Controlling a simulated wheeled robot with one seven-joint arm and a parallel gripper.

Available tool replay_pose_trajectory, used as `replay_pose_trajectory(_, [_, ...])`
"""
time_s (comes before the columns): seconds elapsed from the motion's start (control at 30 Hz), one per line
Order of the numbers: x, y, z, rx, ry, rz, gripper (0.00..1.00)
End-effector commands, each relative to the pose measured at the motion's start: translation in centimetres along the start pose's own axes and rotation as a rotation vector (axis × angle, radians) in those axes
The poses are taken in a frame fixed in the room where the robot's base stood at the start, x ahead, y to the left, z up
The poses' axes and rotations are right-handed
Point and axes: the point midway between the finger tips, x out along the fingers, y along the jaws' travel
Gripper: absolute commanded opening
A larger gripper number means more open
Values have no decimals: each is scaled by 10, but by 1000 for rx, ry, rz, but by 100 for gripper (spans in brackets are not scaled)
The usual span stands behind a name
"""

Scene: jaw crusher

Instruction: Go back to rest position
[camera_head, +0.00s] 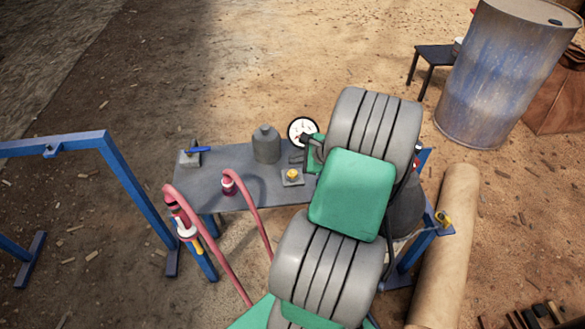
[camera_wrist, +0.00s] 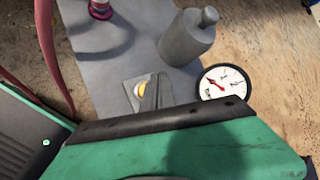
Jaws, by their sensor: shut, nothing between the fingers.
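My gripper (camera_head: 297,156) is beside the round gauge, above the grey table (camera_head: 215,187), with my green and grey arm hiding part of the area. In the wrist view its dark fingers (camera_wrist: 152,92) are together and empty. They are in front of a yellow button (camera_head: 292,174) on a square grey plate, and partly cover the button (camera_wrist: 141,89) in that view. I cannot tell whether they touch it.
A white gauge (camera_head: 302,130) and a grey bottle-shaped canister (camera_head: 266,144) stand close to my gripper. A blue-handled lever (camera_head: 197,150) is at the table's left. Red pipes (camera_head: 250,215) rise in front. A blue frame (camera_head: 135,190) stands left, a drum (camera_head: 500,75) at back right.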

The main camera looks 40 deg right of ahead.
Motion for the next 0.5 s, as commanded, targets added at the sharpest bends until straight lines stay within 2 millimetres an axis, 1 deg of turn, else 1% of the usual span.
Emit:
replay_pose_trajectory(0.03, [-8,-6,6,0,0,0,0])
replay_pose_trajectory(0.2, [-18,-13,13,0,0,0,0])
replay_pose_trajectory(0.5, [-17,-12,12,0,0,1,0])
